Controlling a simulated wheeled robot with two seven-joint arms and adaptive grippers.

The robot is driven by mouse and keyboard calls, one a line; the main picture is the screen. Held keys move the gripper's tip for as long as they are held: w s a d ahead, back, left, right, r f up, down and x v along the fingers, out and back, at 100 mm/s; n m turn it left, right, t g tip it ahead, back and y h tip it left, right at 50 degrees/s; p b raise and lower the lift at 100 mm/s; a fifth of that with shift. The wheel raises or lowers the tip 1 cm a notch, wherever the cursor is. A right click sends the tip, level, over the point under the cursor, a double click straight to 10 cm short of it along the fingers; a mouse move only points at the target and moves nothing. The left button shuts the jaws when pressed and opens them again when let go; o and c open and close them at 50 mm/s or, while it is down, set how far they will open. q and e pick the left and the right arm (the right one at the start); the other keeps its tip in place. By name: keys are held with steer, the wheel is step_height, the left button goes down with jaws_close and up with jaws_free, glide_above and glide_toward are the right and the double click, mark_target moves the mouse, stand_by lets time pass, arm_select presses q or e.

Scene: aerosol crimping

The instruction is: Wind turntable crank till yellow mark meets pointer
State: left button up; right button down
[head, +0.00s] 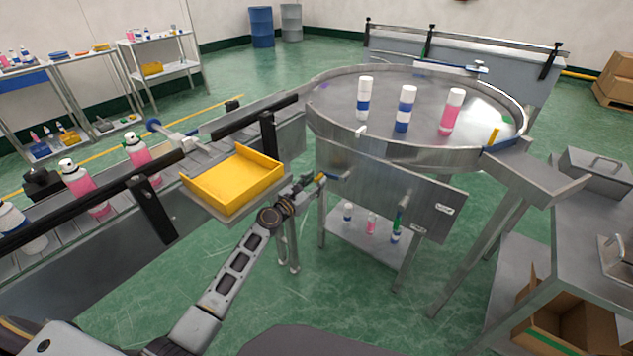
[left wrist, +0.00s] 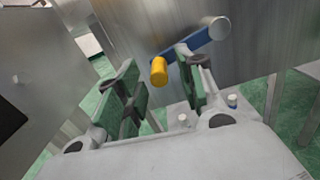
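The round metal turntable (head: 420,122) stands at the centre right, carrying several bottles on top. Its crank is a blue arm (left wrist: 200,38) with a yellow handle (left wrist: 159,71), on the metal panel below the rim; the handle also shows small in the head view (head: 321,178). My left gripper (head: 304,186) is at the crank. In the left wrist view, its green-padded fingers (left wrist: 154,84) are spread, with the yellow handle between or just beyond their tips; contact is unclear. A yellow upright piece (head: 493,137) stands at the right rim; whether it is mark or pointer is unclear. My right gripper is out of view.
A yellow tray (head: 236,182) sits left of the turntable, close above my left arm. A conveyor (head: 180,212) with pink bottles runs along the left. A lower shelf (head: 358,238) with small bottles lies under the turntable. A metal bench (head: 606,215) stands at right.

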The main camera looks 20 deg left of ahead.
arm_select(q)
steer(key=shift+w+d, duration=0.2)
steer(key=shift+w, duration=0.45)
jaws_close()
